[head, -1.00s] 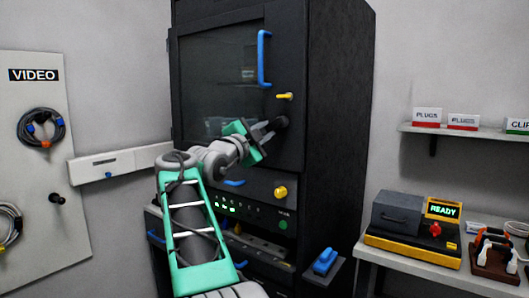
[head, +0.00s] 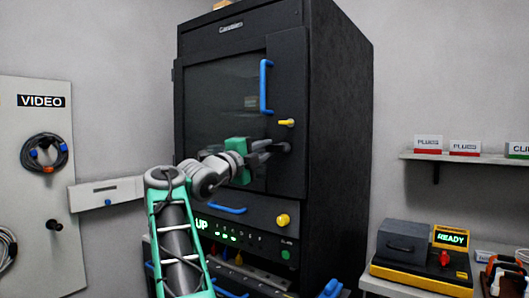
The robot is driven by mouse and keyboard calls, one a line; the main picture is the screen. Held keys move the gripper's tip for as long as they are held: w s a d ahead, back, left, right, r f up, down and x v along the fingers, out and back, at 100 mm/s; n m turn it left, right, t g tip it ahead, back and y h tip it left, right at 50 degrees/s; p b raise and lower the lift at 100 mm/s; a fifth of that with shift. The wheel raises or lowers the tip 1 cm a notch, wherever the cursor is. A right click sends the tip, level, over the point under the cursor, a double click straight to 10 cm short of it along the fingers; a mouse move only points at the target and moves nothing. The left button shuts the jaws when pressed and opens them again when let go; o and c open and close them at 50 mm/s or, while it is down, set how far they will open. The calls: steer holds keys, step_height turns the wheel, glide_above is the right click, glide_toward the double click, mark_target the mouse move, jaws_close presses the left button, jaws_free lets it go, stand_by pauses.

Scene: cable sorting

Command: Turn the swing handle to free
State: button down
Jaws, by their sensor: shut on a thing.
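The tall black cabinet (head: 342,120) has a dark glass door (head: 215,115) with a blue upright pull (head: 264,88). A small yellow lever (head: 287,122) sticks out sideways below the pull. Below it is a dark swing handle (head: 284,147) on the door's right-hand frame. My gripper (head: 277,148), with a green body and grey fingers, reaches it from the left and is shut on it. The fingers hide most of the handle, so its exact angle is hard to tell.
Below the door is a drawer with a blue pull (head: 228,209), a yellow knob (head: 283,220) and a lit green panel (head: 230,235). A bench at right holds a yellow-black tester (head: 405,250) reading READY. A cable board (head: 35,150) stands at left.

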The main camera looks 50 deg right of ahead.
stand_by(0.3)
steer(key=c, duration=1.3)
jaws_free()
steer(key=a+f+b, duration=0.1)
steer(key=a, duration=0.6)
steer(key=shift+a+f+b, duration=0.25)
steer(key=shift+a+b, duration=0.05)
steer(key=shift+b, duration=0.05)
